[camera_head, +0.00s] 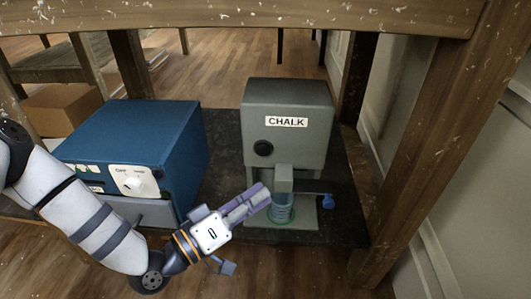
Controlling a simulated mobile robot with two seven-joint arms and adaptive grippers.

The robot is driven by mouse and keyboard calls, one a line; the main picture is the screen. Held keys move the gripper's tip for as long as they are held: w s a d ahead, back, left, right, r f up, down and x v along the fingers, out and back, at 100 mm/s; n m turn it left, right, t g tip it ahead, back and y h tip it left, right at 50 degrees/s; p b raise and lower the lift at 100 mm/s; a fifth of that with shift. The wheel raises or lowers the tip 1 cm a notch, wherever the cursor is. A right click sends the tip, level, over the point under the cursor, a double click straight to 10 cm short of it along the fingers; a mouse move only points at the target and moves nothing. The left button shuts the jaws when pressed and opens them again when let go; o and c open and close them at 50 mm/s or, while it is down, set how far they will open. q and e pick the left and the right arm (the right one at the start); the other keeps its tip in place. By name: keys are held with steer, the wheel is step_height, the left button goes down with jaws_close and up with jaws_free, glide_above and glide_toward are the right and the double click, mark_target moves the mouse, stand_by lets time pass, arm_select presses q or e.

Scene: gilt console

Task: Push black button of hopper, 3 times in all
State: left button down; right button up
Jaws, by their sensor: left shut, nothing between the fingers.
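The hopper (313,103) is a grey-green box labelled "CHALK" on a dark board under a wooden frame. Its round black button (263,148) is on the front face, at the lower left. Below it are a grey spout (284,179) and a bluish cup-like thing (284,215) with a green ring at its base. My left gripper (263,191) is shut and empty. In the picture its fingertips are below the black button, beside the spout and overlapping the cup's edge. Whether they touch anything there I cannot tell. The button is fully visible. My right gripper is not in view.
A blue box-like machine (140,130) with a white dial panel (135,183) stands at the left, partly behind my left arm. A blue knob (328,202) sits on a thin lever right of the spout. Wooden posts and a top beam (270,17) frame the space.

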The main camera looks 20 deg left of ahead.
mark_target(263, 150)
arm_select(q)
steer(key=w+a+b, duration=0.2)
steer(key=w+b, duration=0.1)
steer(key=w, duration=0.5)
steer(key=shift+w+a, duration=0.2)
steer(key=shift+w, duration=0.05)
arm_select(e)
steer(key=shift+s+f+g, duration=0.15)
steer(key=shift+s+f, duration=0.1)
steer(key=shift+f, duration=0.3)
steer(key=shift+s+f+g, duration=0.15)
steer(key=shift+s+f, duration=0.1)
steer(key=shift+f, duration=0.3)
arm_select(q)
steer(key=shift+f, duration=0.1)
steer(key=shift+w+a, duration=0.1)
steer(key=shift+w, duration=0.3)
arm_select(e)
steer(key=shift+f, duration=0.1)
